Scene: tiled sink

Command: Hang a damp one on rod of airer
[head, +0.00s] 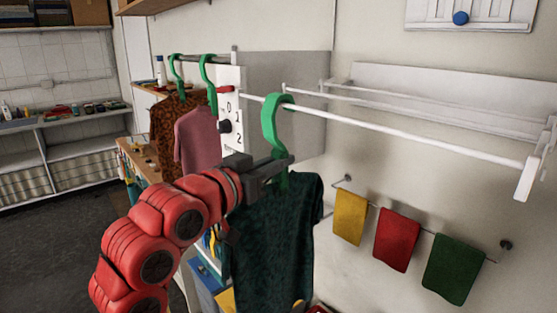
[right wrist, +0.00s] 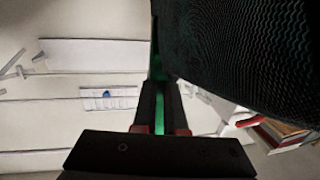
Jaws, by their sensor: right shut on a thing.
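A dark green damp-looking shirt (head: 275,240) hangs from a green hanger (head: 268,125). My right gripper (head: 283,166) is shut on the hanger just below its hook. In the right wrist view a green strip of the hanger (right wrist: 160,115) shows between the fingers (right wrist: 160,92), with the dark shirt (right wrist: 240,50) beside them. The airer's white front rod (head: 400,132) runs from the dial panel to the right end bracket. The hook overlaps this rod near its left end; I cannot tell whether it rests on it. My left gripper is not in view.
A patterned shirt (head: 166,125) and a pink shirt (head: 197,140) hang on a rail behind, left of the white dial panel (head: 231,108). Yellow, red and green cloths (head: 397,240) hang on a low wall rail. The front rod's middle and right are bare.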

